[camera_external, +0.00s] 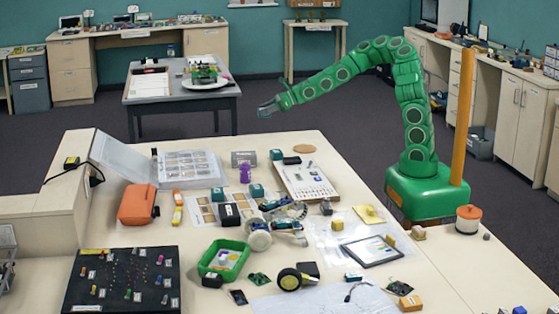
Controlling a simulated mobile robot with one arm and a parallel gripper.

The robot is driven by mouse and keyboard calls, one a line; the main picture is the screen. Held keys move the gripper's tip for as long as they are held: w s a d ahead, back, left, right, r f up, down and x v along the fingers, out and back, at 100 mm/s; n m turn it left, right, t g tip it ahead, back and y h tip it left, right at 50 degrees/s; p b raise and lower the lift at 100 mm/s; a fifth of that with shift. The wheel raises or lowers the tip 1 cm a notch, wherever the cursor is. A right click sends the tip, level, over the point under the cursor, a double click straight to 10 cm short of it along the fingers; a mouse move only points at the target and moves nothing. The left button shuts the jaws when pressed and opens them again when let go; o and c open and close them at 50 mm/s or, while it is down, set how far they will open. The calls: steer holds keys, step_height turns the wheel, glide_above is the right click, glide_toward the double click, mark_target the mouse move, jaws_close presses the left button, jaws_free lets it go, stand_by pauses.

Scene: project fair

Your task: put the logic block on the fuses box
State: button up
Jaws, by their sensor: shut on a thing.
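My gripper (267,108) is at the end of my raised green arm, above the far edge of the front table. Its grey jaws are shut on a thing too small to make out. I cannot tell which item is the logic block. Small dark and teal-topped blocks lie on the table, such as a teal block (276,154), another teal block (217,195) and a black-topped block (229,214). No readable label marks the fuses box. A small grey box (244,158) stands near the far edge, and a small orange box (410,303) lies at the front right.
A clear lidded case (113,158) and an orange pouch (137,205) stand at the left. A green tray (222,260), a wheeled kit (259,238), a tablet (371,252) and a white parts board (306,182) crowd the table. An orange post (463,115) rises beside my arm.

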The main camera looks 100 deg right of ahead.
steer(key=shift+w+a+r, duration=0.25)
steer(key=shift+w+r, duration=0.05)
steer(key=shift+r, duration=0.25)
steer(key=shift+w+a+r+y, duration=0.1)
steer(key=shift+a+r+y, duration=0.1)
steer(key=shift+y, duration=0.1)
